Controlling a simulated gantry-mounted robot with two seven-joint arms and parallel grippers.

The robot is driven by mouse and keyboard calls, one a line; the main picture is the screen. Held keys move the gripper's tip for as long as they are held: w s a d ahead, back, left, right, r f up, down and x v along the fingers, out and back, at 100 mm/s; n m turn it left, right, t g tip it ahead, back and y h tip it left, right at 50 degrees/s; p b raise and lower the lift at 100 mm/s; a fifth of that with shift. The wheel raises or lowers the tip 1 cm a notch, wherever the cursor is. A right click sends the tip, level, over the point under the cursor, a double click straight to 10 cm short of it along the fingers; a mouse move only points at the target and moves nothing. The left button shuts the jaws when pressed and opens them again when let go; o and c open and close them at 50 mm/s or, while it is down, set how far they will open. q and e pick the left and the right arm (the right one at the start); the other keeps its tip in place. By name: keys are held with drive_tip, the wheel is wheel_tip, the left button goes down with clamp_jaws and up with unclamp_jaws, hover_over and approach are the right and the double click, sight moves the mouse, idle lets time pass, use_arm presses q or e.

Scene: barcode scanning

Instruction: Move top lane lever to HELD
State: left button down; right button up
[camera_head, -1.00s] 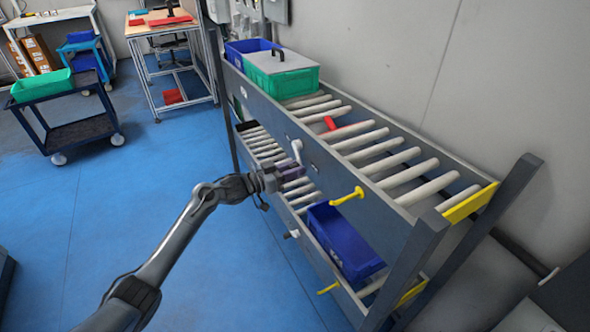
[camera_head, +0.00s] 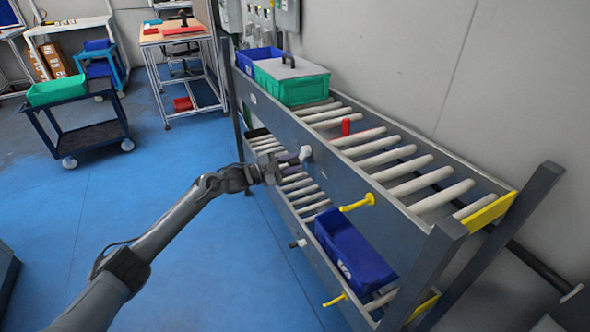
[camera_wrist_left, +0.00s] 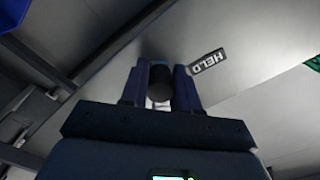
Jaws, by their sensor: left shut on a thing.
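The top lane lever (camera_head: 305,154) is a pale handle on the front rail of the upper roller lane. In the left wrist view its dark round end (camera_wrist_left: 160,84) sits between the two fingers. My left gripper (camera_head: 281,163) is at the lever, and in the left wrist view (camera_wrist_left: 161,88) its fingers are shut on that end. A red stop piece (camera_head: 346,127) stands up among the top lane rollers. My right gripper is not in view.
A green lidded tote (camera_head: 305,90) and a blue tote (camera_head: 252,62) sit at the top lane's far end. A blue bin (camera_head: 350,250) is on the lower lane. Yellow levers (camera_head: 358,202) stick out from the rails.

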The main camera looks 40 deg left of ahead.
use_arm(q)
drive_tip(key=shift+w+a+r+m, duration=0.25)
drive_tip(key=shift+r+m, duration=0.15)
drive_tip(key=shift+m, duration=0.6)
drive_tip(key=shift+m+b, duration=0.3)
drive_tip(key=shift+a+r, duration=0.1)
drive_tip(key=shift+r, duration=0.05)
drive_tip(key=c, duration=0.9)
unclamp_jaws()
drive_tip(key=shift+s+a+f, duration=0.15)
drive_tip(key=shift+f, duration=0.05)
drive_tip(key=shift+p+v, duration=1.55)
drive_tip(key=shift+v, duration=3.7)
